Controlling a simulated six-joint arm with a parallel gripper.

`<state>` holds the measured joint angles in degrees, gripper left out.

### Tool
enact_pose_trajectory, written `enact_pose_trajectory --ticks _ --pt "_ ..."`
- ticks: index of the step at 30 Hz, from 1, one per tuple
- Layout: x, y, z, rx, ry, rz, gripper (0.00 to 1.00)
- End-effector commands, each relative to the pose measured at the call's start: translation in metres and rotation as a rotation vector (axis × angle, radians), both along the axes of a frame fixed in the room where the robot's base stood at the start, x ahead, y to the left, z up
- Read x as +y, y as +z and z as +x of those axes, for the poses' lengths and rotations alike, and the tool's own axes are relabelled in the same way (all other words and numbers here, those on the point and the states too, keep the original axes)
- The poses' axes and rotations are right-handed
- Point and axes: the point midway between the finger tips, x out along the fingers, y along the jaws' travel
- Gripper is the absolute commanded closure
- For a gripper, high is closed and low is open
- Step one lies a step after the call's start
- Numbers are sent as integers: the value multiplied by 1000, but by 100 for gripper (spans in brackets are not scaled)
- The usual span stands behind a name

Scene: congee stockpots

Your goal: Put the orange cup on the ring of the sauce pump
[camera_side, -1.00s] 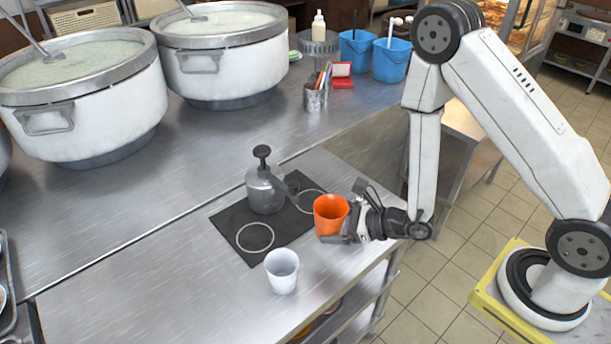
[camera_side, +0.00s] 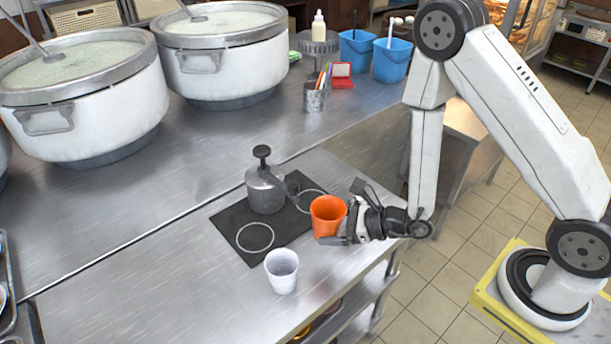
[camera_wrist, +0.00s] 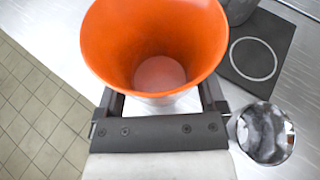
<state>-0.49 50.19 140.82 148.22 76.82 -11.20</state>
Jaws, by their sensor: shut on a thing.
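My gripper (camera_side: 344,228) is shut on the orange cup (camera_side: 327,212), holding it upright by its side. The cup fills the upper middle of the wrist view (camera_wrist: 155,50), open end up, between the fingers (camera_wrist: 160,98). In the side view it appears at the right edge of the dark mat (camera_side: 225,218); its exact height is unclear. The grey sauce pump (camera_side: 264,192) stands on the mat, its spout reaching right towards a pale ring (camera_side: 304,191), partly hidden by the cup. A second ring (camera_side: 254,237) lies at the mat's front left and looks empty.
A white cup (camera_side: 281,272) stands on the counter (camera_side: 190,295) just in front of the mat. Two large stockpots (camera_side: 85,120) stand at the back left. A pen holder (camera_side: 315,97) and blue buckets (camera_side: 391,62) are further back. The counter's front left is clear.

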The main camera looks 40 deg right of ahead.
Motion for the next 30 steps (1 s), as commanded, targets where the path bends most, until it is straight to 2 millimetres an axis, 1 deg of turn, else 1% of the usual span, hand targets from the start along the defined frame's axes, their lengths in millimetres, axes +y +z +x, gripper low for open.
enact_pose_trajectory --ticks 5,11,15,21,30 --pt "22 4 -7 -3 125 -1 68" --pt "55 9 -25 -2 337 0 68" --pt "77 13 -41 -3 499 0 68" --pt "101 17 -69 -3 724 0 68" --pt "122 22 -113 -1 1053 0 68"
